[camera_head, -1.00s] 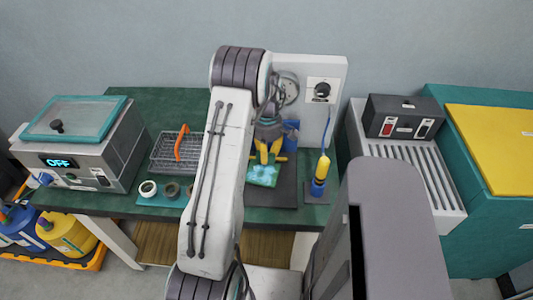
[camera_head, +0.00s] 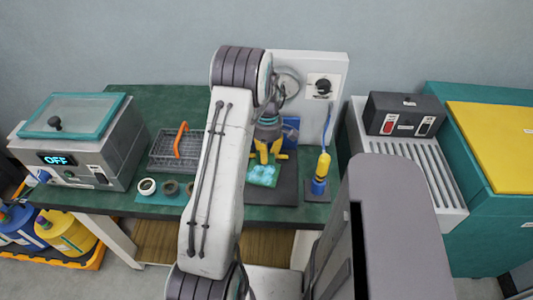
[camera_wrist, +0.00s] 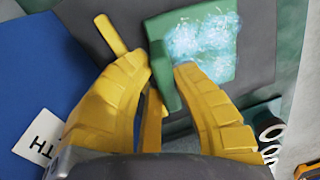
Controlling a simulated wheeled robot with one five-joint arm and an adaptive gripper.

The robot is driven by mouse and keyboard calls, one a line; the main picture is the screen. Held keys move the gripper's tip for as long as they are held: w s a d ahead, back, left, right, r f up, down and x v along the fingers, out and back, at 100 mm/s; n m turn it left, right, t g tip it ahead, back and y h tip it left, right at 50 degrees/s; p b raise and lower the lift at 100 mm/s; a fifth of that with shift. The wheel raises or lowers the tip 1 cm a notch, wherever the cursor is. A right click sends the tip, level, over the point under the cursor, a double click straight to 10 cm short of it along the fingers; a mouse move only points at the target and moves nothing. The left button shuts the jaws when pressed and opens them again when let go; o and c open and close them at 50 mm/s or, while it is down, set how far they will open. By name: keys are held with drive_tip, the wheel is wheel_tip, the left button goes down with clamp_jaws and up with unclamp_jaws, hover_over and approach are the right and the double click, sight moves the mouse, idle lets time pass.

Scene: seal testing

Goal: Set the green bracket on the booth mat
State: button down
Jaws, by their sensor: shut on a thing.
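My gripper (camera_head: 268,154) has yellow fingers and is shut on the green bracket (camera_head: 263,175). In the wrist view, the bracket's upright flange (camera_wrist: 164,77) sits between the fingertips (camera_wrist: 163,66). Its flat plate (camera_wrist: 205,48) extends beyond them and carries pale, shiny, foam-like patches. The dark grey booth mat (camera_head: 287,190) lies beneath and to the right of the bracket on the table; it also shows in the wrist view (camera_wrist: 258,50). I cannot tell whether the bracket touches the mat. My arm hides part of the table left of the bracket.
A yellow-and-blue bottle (camera_head: 320,175) stands close right of the mat. A blue object (camera_head: 290,128) and a white panel with a dial (camera_head: 323,87) stand behind. Left are several rings (camera_head: 147,187), a wire basket (camera_head: 170,150) and a lidded grey box (camera_head: 80,150).

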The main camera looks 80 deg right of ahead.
drive_tip(key=shift+f, duration=0.1)
idle(0.3)
drive_tip(key=c, duration=1.1)
unclamp_jaws()
drive_tip(key=shift+r+p, duration=1.85)
drive_tip(key=shift+r, duration=1.15)
drive_tip(key=shift+s, duration=0.15)
